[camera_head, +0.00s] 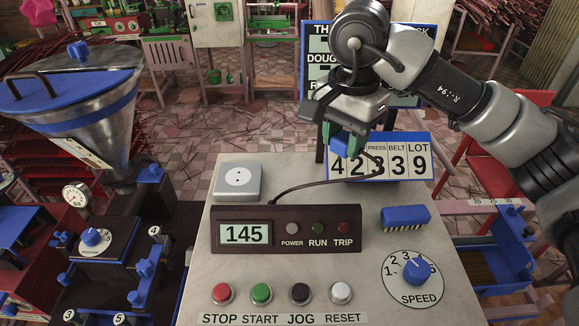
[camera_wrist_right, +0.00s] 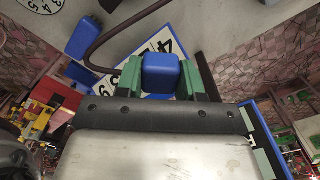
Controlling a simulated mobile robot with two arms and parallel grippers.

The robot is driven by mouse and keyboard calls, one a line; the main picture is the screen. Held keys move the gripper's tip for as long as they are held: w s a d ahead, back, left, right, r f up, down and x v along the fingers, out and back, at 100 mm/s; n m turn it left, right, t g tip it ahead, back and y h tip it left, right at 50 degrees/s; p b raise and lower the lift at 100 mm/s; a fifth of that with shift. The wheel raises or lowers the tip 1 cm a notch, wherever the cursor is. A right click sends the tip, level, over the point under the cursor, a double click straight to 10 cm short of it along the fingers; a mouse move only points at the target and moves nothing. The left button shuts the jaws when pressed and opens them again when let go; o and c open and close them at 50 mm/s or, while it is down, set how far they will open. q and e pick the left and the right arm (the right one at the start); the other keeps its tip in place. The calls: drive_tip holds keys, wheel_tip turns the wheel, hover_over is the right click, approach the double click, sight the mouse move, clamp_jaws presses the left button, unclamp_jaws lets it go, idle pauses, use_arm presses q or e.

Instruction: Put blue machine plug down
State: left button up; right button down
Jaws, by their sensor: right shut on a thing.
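The blue machine plug (camera_head: 341,146) is held between the green fingertips of my right gripper (camera_head: 343,136), above the back edge of the control panel and in front of the number sign. In the right wrist view, the plug (camera_wrist_right: 161,74) sits between both green fingers of the right gripper (camera_wrist_right: 160,78). A dark cable (camera_head: 318,186) runs from the plug down to the display box. A grey socket (camera_head: 238,181) with a white round face stands empty on the panel's back left. My left gripper is not in view.
The panel (camera_head: 310,260) carries a display box (camera_head: 285,230) reading 145, several push buttons, a blue block (camera_head: 405,217) and a speed dial (camera_head: 417,275). The number sign (camera_head: 420,165) stands behind. A steel hopper (camera_head: 80,105) stands left. Bare panel surface lies right of the socket.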

drive_tip(key=p, duration=0.2)
approach(286, 187)
drive_tip(key=s+d, duration=0.1)
drive_tip(key=d, duration=0.2)
drive_tip(key=a+f, duration=0.1)
drive_tip(key=w+a+f+p, duration=0.1)
drive_tip(key=a, duration=0.1)
drive_tip(key=shift+w, duration=0.1)
drive_tip(key=shift+f, duration=0.2)
wheel_tip(286, 187, down, 3)
drive_tip(key=shift+f+p, duration=0.1)
drive_tip(key=shift+p, duration=0.8)
drive_tip(key=shift+f, duration=0.2)
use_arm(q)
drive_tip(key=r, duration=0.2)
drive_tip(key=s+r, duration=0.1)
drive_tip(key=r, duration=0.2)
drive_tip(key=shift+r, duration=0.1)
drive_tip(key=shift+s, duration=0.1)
use_arm(e)
drive_tip(key=shift+f, duration=0.1)
use_arm(q)
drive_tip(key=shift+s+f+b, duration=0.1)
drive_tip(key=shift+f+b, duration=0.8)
drive_tip(key=shift+b, duration=0.05)
use_arm(e)
drive_tip(key=shift+f, duration=0.6)
